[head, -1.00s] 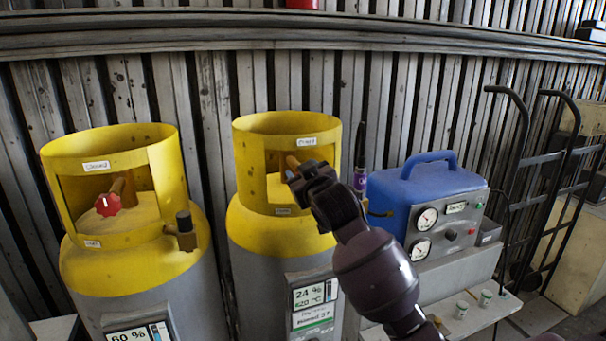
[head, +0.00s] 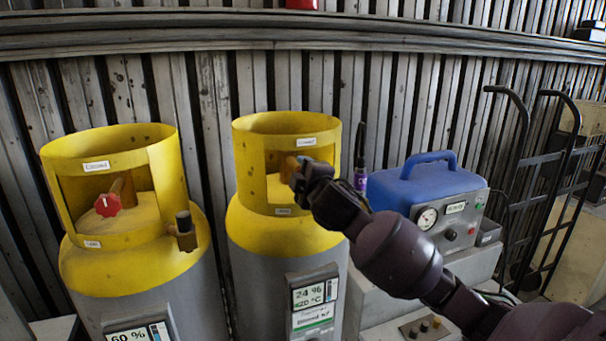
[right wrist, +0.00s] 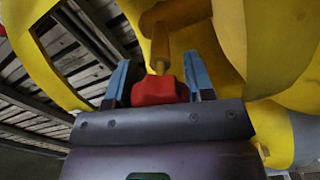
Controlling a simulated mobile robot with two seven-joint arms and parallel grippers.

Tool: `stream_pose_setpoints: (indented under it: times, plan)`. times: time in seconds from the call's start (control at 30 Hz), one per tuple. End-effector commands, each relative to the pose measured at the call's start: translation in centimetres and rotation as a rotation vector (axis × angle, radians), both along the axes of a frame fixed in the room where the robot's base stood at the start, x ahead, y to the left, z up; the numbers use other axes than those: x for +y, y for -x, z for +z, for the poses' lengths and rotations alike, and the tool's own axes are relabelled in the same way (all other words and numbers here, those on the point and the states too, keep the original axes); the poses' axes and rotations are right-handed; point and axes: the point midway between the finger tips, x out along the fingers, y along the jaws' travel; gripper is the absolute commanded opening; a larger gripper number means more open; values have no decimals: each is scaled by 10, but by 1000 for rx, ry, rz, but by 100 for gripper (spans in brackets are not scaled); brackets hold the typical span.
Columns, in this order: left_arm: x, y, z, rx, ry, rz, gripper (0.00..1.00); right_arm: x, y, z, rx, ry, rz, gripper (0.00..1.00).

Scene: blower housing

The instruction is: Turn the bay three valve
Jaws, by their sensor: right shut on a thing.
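Two grey gas cylinders with yellow collars stand side by side. My right gripper (head: 298,178) is at the collar opening of the right cylinder (head: 288,232). In the right wrist view its two blue-grey fingers (right wrist: 160,85) are shut on a red valve knob (right wrist: 158,91), which sits at the end of a brass stem (right wrist: 161,48). In the head view my gripper hides this knob; part of the brass valve body (head: 290,167) shows. The left cylinder (head: 130,262) has its own red knob (head: 108,204), which nothing touches. The bay number cannot be read clearly. My left gripper is not in view.
A blue-topped machine (head: 428,182) with a gauge stands right of the cylinders, partly behind my right arm. A purple-banded tool (head: 361,178) stands beside it. A hand truck (head: 530,190) is at the far right. A ribbed metal wall closes off the back.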

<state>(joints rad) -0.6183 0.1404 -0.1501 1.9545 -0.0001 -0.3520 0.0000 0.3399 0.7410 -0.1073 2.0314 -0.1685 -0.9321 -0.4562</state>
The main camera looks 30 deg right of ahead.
Motion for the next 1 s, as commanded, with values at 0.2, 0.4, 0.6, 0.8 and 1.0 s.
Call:
stream_pose_setpoints:
  times: [0.2, 0.4, 0.6, 0.8, 1.0]
  plan:
    - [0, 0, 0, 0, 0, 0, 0, 0, 0, 0, 50, 204, -1, 25]
    - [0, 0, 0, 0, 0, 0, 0, 0, 0, 0, 93, 384, 0, 25]
    - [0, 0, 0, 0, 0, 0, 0, 0, 0, 0, 130, 536, 0, 25]
    - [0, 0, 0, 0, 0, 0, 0, 0, 0, 0, 158, 650, 0, 25]
    - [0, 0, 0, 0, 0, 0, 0, 0, 0, 0, 174, 716, 0, 25]
